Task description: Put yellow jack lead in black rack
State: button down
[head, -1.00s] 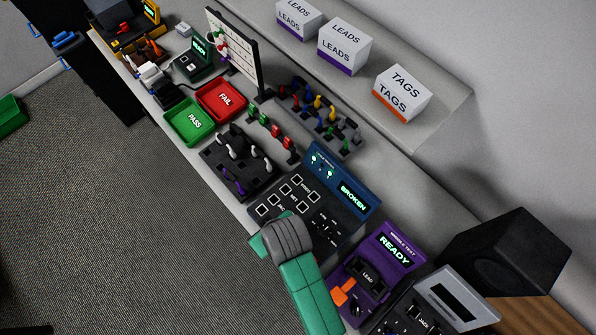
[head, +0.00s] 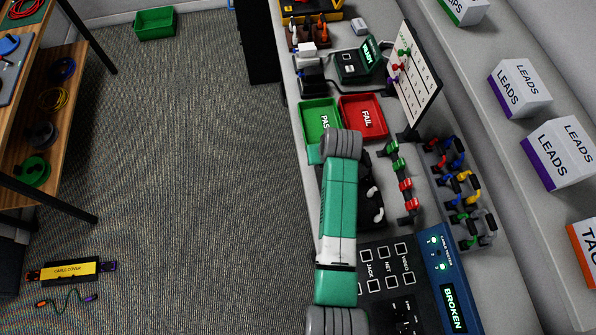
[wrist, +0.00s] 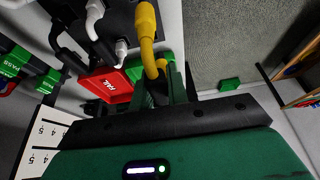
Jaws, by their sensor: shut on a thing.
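The yellow jack lead (wrist: 147,25) is in the wrist view, standing up out of my gripper (wrist: 160,80), whose jaws are shut on it. Its lower part is hidden between the jaws. The black rack (wrist: 75,35) lies beside the lead at the upper left of the wrist view, with white-plugged leads in it. I cannot tell whether the yellow lead touches it. In the head view the black rack (head: 373,165) is partly hidden behind my arm, and the jaws and yellow lead are hidden.
A red FAIL tray (head: 364,117) and a green PASS tray (head: 319,111) are beyond the rack. A BROKEN tester (head: 445,280) is nearer.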

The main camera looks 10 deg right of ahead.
jog(key=f+b, duration=0.1)
jog(key=d+f+b, duration=0.1)
jog(key=f+b, duration=0.2)
jog(key=f, duration=0.1)
jog(key=shift+w+d+f+b, duration=0.25)
jog(key=shift+b, duration=0.1)
jog(key=shift+f, duration=0.35)
dwell(1.5)
jog(key=shift+f, duration=0.45)
jog(key=shift+f, duration=0.45)
dwell(0.6)
jog(key=c, duration=0.7)
grip_release()
